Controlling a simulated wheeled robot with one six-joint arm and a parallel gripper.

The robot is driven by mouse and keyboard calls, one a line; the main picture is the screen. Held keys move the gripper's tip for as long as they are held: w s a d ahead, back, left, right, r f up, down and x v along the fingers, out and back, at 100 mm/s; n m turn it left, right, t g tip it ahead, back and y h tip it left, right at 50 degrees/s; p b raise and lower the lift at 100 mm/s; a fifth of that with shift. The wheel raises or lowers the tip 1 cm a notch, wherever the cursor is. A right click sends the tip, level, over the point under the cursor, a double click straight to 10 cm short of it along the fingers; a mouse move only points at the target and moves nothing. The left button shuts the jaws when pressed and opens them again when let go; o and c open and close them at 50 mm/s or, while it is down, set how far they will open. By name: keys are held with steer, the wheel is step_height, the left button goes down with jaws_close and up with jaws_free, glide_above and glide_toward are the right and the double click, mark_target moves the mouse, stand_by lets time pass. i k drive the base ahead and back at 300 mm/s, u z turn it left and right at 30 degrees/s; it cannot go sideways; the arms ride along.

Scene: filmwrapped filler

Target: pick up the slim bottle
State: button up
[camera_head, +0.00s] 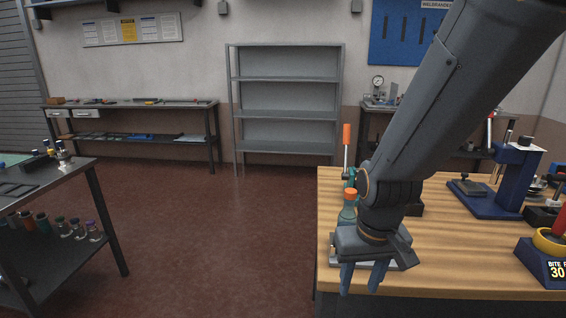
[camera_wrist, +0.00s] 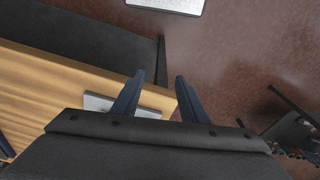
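Several small capped bottles (camera_head: 78,228) stand on the lower shelf of the dark table at left. I cannot tell for sure which one is the slim bottle. My gripper (camera_head: 363,280) points down at the left front of the workbench, in front of the teal bottle as seen here. In the wrist view, my gripper (camera_wrist: 160,83) has its two fingers apart, with only bench edge and floor between them. No bottle is clear in that view.
The wooden workbench (camera_head: 450,265) carries a blue press stand (camera_head: 503,190) and an upright orange-handled tool (camera_head: 346,140). A pale metal plate (camera_wrist: 98,103) lies near the bench edge. The dark table (camera_head: 45,180) stands at left. The red-brown floor (camera_head: 215,240) between them is clear.

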mark_target(348, 217)
steer(key=z, duration=0.4)
steer(key=k, duration=0.75)
steer(key=z, duration=0.35)
steer(key=i, duration=1.1)
steer(key=u, duration=2)
